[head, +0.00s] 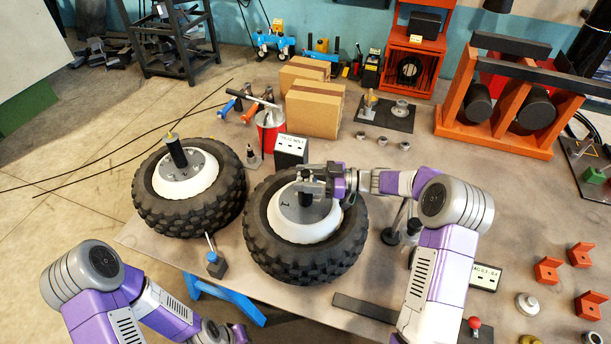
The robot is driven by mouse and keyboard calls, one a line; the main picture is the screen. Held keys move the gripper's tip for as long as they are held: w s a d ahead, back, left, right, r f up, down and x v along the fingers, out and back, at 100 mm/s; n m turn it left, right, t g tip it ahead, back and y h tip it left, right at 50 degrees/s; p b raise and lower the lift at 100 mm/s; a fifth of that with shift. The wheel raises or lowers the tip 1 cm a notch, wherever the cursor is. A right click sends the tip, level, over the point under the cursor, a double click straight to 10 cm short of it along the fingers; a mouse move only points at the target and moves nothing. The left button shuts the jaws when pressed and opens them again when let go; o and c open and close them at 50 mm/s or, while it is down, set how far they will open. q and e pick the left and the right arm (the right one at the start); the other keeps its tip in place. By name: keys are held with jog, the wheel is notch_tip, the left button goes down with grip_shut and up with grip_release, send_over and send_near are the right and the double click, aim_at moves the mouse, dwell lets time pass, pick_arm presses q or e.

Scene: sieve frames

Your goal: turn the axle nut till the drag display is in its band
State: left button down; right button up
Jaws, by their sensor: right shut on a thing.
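Two knobby black wheels with white rims lie flat on the table, the near one (275,262) in the middle and the other (150,215) to its left. The near wheel has a grey hub plate (290,214) with a dark axle post (305,199) rising from it. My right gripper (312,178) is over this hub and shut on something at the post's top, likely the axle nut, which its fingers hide. A black display box (291,155) with a white face stands behind this wheel; its reading is too small to read.
A partly hidden card (486,277) at right reads "AG 0.3" and more. Cardboard boxes (314,107), a red can (270,130) and an orange wooden stand (480,130) stand at the back. Orange blocks (547,270) lie at right. A small blue-based tool (217,265) sits near the wheels.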

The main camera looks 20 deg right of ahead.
jog(key=o, duration=1)
jog(key=shift+c, duration=0.2)
jog(key=v, duration=0.7)
jog(key=shift+d, duration=0.25)
